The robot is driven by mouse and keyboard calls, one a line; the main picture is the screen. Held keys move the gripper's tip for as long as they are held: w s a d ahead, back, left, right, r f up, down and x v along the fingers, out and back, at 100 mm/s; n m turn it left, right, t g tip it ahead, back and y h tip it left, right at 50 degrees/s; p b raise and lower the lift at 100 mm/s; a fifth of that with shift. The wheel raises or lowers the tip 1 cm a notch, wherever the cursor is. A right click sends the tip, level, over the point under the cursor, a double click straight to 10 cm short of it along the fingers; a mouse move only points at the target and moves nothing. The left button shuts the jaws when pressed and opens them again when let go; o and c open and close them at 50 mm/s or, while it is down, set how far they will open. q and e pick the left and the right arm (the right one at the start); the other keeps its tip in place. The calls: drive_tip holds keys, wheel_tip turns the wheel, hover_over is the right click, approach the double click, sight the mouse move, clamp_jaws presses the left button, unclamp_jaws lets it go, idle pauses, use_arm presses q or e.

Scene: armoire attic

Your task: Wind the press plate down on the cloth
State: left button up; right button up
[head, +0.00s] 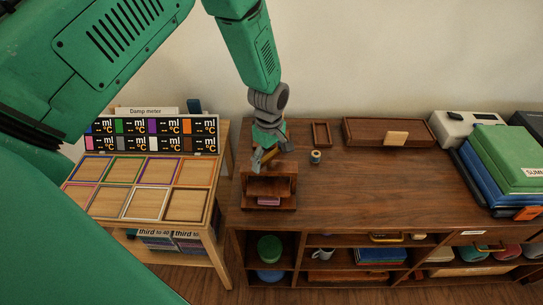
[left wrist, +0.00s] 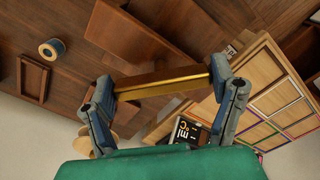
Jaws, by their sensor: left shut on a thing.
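The wooden press (head: 284,203) stands at the left end of the dark cabinet top. A dark wooden plate (head: 268,186) shows in its frame, and a pink folded cloth (head: 268,201) shows below the plate at the front. I cannot tell whether plate and cloth touch. My left gripper (head: 268,162) is above the press, pointing down. In the left wrist view my left gripper (left wrist: 164,84) is shut on a brass-coloured bar (left wrist: 160,82), which spans between its two fingers. The gripper hides the upper part of the press in the head view. My right gripper is not in view.
A thread spool (head: 315,157), a small wooden tray (head: 321,134) and a long wooden box (head: 375,133) lie behind and right of the press. A table with coloured frames (head: 150,184) stands left. The cabinet top (head: 370,190) is clear at middle right.

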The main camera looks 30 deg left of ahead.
use_arm(q)
drive_tip(key=m, duration=0.3)
drive_tip(key=shift+s+a+f+m, duration=0.1)
drive_tip(key=shift+s+a+m, duration=0.1)
drive_tip(key=shift+m, duration=0.2)
drive_tip(key=m, duration=0.3)
drive_tip(key=shift+w+m+p, duration=0.1)
drive_tip(key=shift+m+p, duration=0.2)
drive_tip(key=m, duration=0.3)
drive_tip(key=shift+w+m, duration=0.1)
drive_tip(key=shift+m, duration=0.2)
drive_tip(key=m, duration=0.3)
drive_tip(key=shift+m, duration=0.3)
drive_tip(key=m, duration=0.5)
drive_tip(key=shift+w, duration=0.1)
drive_tip(key=shift+m+p, duration=0.35)
drive_tip(key=shift+m, duration=2.45)
drive_tip(key=shift+d, duration=0.1)
